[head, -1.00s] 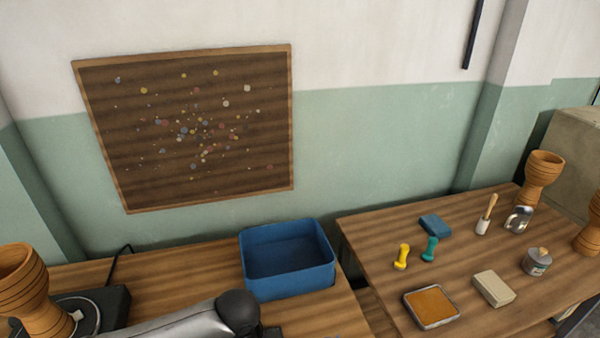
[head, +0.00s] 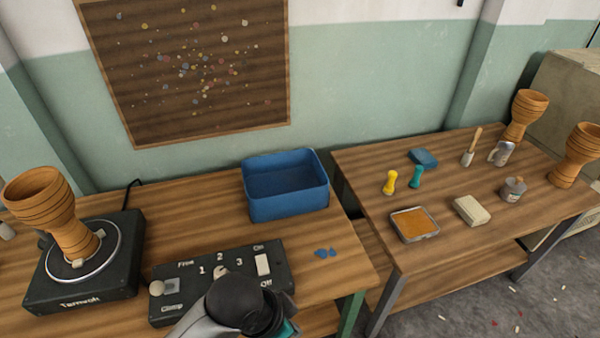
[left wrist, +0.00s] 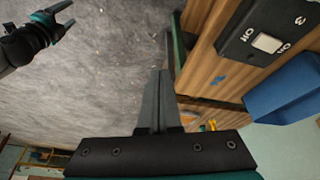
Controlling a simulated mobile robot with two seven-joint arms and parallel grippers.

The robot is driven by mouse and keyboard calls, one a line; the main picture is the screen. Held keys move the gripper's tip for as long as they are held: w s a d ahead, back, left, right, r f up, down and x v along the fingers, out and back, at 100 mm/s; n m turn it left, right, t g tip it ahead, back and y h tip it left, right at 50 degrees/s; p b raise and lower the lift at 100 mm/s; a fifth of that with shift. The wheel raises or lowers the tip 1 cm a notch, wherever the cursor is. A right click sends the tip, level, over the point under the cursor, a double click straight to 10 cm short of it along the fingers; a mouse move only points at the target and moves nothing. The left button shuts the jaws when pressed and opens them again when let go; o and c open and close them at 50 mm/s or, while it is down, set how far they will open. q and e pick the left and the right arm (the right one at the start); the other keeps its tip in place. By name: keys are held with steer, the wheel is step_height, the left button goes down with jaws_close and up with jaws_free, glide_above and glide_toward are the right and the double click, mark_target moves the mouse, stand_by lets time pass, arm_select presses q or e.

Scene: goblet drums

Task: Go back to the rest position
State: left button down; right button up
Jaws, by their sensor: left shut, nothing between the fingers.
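My left arm comes in at the bottom middle of the head view, over the front of the control box; its gripper is mostly hidden beneath the black wrist. In the left wrist view my left gripper (left wrist: 160,100) points over the grey floor beside the table edge, its fingers together and empty. My right gripper (left wrist: 70,14) shows at the top left of that view, over the floor, with its fingers apart. A goblet drum (head: 42,205) stands upright on the black turntable (head: 85,290) at the left. The control box (head: 225,270) has a switch and a knob.
A blue bin (head: 287,205) stands behind the control box, with blue bits (head: 326,253) on the wood nearby. The right table (head: 350,170) holds stamps, an orange pad (head: 414,223), a block (head: 471,210), a jar (head: 513,190) and two drums.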

arm_select(q)
steer(key=s+a+r+n+t+y, duration=0.1)
steer(key=s+a+n+y, duration=0.1)
steer(key=s+a+n, duration=0.35)
steer(key=s+a+r+n+t+y, duration=0.1)
steer(key=s+a+n, duration=0.15)
steer(key=a, duration=0.65)
step_height(320, 180, down, 23)
steer(key=s+g, duration=0.2)
steer(key=s+a+f+g+b, duration=0.1)
steer(key=s+a+f, duration=0.2)
steer(key=s+f, duration=1)
steer(key=shift+s+f+y, duration=0.3)
steer(key=shift+s+f, duration=0.1)
steer(key=shift+s, duration=0.55)
arm_select(e)
steer(key=shift+s+f, duration=0.6)
steer(key=shift+s, duration=0.05)
